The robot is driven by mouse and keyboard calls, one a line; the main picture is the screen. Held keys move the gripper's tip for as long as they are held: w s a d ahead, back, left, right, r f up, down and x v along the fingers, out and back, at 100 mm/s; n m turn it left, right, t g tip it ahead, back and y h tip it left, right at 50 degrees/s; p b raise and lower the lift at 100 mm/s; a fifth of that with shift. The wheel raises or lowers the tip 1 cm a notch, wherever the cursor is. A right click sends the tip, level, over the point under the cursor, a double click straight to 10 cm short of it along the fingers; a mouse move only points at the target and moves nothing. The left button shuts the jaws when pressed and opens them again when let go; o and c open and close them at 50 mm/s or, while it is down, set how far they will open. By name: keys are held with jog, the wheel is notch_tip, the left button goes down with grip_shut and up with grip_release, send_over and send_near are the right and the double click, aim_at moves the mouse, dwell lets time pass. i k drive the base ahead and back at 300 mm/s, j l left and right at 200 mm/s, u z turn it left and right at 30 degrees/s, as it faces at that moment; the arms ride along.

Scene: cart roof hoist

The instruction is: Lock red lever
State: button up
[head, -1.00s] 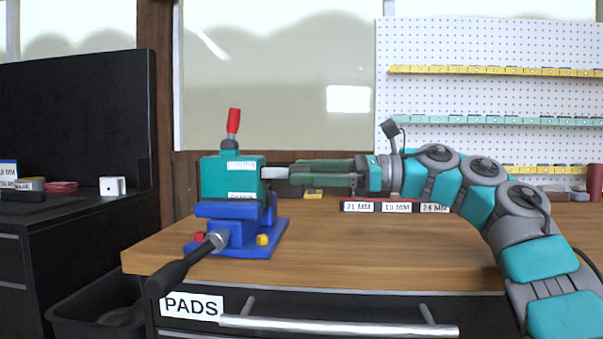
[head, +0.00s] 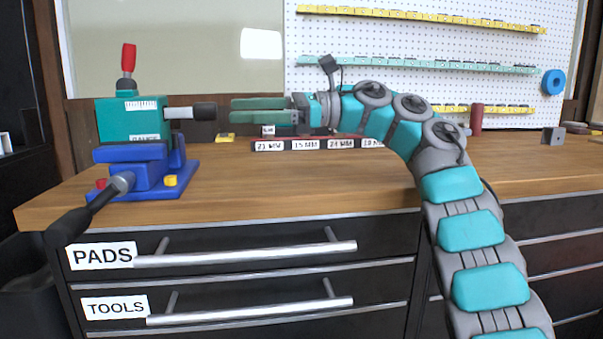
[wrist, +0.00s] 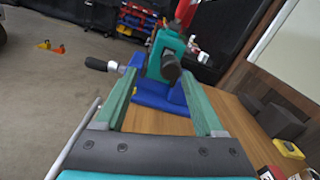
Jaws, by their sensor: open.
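The red lever (head: 129,58) stands nearly upright on top of the teal gauge block (head: 118,125). The block is held in the blue vise (head: 148,180) at the left of the bench. A grey shaft with a dark knob (head: 204,111) sticks out of the block's right side. My gripper (head: 232,110) is open and empty, its green fingers level and pointing at the knob from the right, close to it. In the wrist view the knob (wrist: 171,67) lies between and beyond the fingers, and the red lever (wrist: 186,10) is cut off at the top.
The vise's black handle (head: 70,226) reaches over the bench's front edge. A rack of size-labelled slots (head: 315,144) and a small yellow item (head: 226,138) stand behind my gripper. The wooden top (head: 290,185) in front is clear. Drawers marked PADS and TOOLS are below.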

aim_at(129, 51)
jog(key=k, duration=0.95)
